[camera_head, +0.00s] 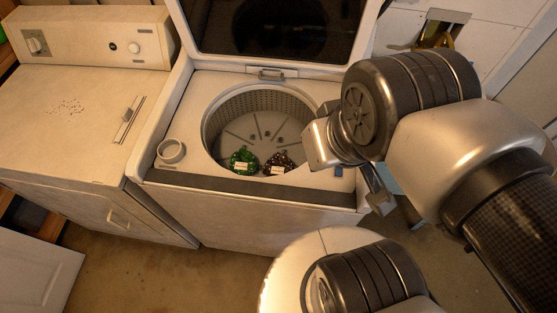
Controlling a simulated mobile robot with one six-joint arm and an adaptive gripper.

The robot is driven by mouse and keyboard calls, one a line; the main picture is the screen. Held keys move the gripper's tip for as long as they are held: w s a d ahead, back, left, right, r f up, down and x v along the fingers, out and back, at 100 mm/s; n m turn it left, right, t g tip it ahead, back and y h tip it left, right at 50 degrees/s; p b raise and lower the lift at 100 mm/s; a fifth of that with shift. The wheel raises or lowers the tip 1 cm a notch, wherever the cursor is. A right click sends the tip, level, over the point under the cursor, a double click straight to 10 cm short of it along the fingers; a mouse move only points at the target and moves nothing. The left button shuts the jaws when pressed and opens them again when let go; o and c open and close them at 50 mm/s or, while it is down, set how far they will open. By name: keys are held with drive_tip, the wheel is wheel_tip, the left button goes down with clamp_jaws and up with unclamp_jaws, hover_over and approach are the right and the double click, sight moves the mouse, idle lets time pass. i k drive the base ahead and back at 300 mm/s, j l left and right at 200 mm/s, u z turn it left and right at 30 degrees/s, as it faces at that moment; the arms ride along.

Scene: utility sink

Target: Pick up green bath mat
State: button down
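A small green bundle (243,157) with a pale label lies inside the drum of an open top-loading washer, near the front of the tub. It is the only green thing in the washer and appears to be the green bath mat. A dark reddish-brown bundle (279,160), also with a pale label, lies just to its right. My gripper (380,196) is to the right of the drum, near the washer's front right corner, apart from both bundles. My wrist hides much of it, and its finger opening cannot be made out.
The washer drum (222,118) is open at the top, with its lid (275,30) raised behind it. A round cap (171,151) sits on the washer's left front. A second cream machine (75,105) stands left. Brown floor (150,265) is clear in front.

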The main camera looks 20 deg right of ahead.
sight(243, 162)
drive_tip(key=i+j+z, duration=0.1)
drive_tip(key=j, duration=0.4)
drive_tip(key=i+j, duration=0.15)
drive_tip(key=j, duration=0.35)
drive_tip(key=i+j+z, duration=0.15)
drive_tip(key=j, duration=0.35)
